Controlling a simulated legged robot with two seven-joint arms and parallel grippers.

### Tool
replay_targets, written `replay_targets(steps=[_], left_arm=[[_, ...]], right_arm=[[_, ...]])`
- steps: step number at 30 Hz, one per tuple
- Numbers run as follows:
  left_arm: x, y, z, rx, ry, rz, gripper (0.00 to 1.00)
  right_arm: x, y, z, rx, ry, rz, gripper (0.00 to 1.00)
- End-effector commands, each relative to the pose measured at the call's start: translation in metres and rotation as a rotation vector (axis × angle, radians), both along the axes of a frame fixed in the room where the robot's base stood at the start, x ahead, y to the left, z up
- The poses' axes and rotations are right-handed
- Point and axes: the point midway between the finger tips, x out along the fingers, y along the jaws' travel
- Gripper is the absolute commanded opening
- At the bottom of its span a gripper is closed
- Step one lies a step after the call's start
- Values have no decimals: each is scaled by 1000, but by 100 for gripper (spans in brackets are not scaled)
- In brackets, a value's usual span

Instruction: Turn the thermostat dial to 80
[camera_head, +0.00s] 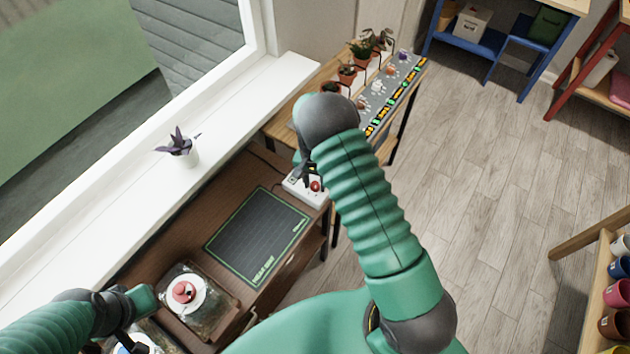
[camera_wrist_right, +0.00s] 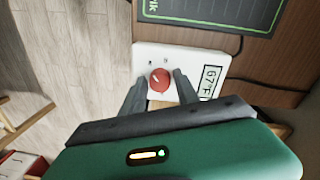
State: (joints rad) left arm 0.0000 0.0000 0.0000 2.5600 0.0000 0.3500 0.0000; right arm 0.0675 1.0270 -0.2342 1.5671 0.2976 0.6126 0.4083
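The white thermostat box (camera_head: 318,198) sits at the right end of the brown desk, with a round red dial (camera_head: 315,186) on top. In the right wrist view the thermostat (camera_wrist_right: 185,56) shows a display (camera_wrist_right: 210,80) that appears to read 67°F. My right gripper (camera_wrist_right: 160,76) is open, with one dark finger on each side of the red dial (camera_wrist_right: 159,80) and small gaps visible. In the head view this gripper (camera_head: 306,178) is partly hidden by my arm. My left gripper (camera_head: 128,338) is low at the left edge; its fingers are unclear.
A dark green-edged mat (camera_head: 258,235) lies on the desk beside the thermostat. A tray (camera_head: 215,323) holds a white and red round item (camera_head: 184,292). A potted purple plant (camera_head: 184,150) stands on the white windowsill (camera_head: 215,120). Small plants and a grey mat (camera_head: 392,85) lie beyond.

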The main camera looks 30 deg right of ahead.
Motion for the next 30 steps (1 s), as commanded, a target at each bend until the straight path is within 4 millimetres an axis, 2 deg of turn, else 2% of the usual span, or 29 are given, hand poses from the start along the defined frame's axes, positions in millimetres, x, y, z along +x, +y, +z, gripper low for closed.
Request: replay_targets(steps=[3, 11, 14, 17, 24, 30], left_arm=[[0, 0, 0, 0, 0, 0, 0], [0, 0, 0, 0, 0, 0, 0], [0, 0, 0, 0, 0, 0, 0], [0, 0, -1, 0, 0, 0, 0], [0, 0, -3, 0, 0, 0, 0], [0, 0, -4, 0, 0, 0, 0]], right_arm=[[1, -1, 1, -2, -3, 0, 50], [2, -1, 2, -3, -5, 0, 50], [3, -1, 10, -3, -8, 0, 50], [4, -1, 29, -3, -10, 1, 50], [7, 1, 100, -4, -11, 0, 50], [8, 2, 149, -2, -7, 0, 50]])
